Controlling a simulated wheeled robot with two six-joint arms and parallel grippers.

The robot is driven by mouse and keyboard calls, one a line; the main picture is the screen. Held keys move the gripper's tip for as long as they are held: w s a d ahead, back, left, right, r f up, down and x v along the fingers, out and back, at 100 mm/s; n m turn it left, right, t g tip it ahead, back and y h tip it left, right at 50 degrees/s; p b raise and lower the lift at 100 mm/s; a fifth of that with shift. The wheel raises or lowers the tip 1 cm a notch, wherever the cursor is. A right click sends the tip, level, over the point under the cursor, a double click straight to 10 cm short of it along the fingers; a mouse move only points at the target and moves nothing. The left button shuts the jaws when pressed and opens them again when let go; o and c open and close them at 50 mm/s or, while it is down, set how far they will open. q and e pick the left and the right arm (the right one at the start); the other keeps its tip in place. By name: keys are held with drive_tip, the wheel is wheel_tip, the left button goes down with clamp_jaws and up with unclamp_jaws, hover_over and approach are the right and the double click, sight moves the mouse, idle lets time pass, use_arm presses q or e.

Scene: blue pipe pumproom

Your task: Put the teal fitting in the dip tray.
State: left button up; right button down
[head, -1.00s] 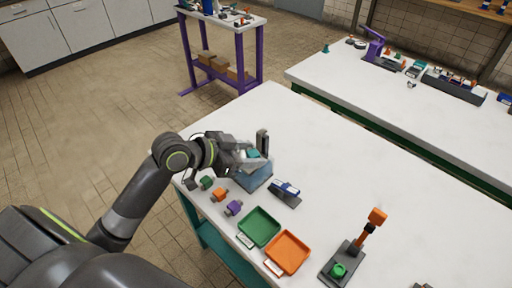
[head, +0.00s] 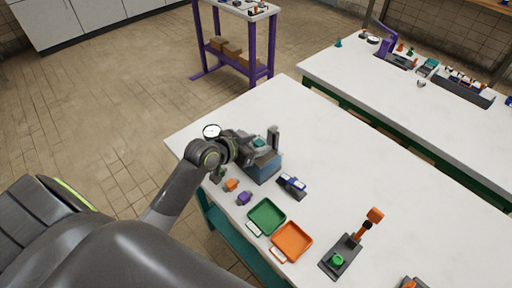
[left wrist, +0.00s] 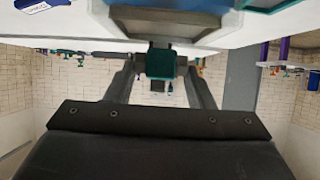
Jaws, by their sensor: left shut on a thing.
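The teal fitting (head: 259,142) is held between the fingers of my left gripper (head: 262,145), which is shut on it. In the left wrist view the fitting (left wrist: 161,60) sits between the two fingertips. A blue-grey box-shaped tray (head: 266,168), which looks like the dip tray, stands on the white table directly below the gripper. The gripper hides much of its top, so I cannot tell the gap between fitting and tray. My right gripper is not in view.
A green tray (head: 267,216) and an orange tray (head: 292,241) lie nearer. An orange fitting (head: 231,185) and a purple fitting (head: 244,198) lie near the table's left edge. A blue-and-white item (head: 292,186) sits right of the tray.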

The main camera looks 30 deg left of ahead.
use_arm(q)
drive_tip(key=shift+f, duration=1)
drive_tip(key=shift+f, duration=0.15)
drive_tip(key=o, duration=1.1)
drive_tip(key=shift+r, duration=0.25)
drive_tip(key=shift+s+a, duration=0.15)
drive_tip(key=shift+s, duration=0.2)
drive_tip(key=v, duration=1.1)
drive_tip(key=shift+s+r, duration=0.1)
drive_tip(key=shift+s, duration=0.05)
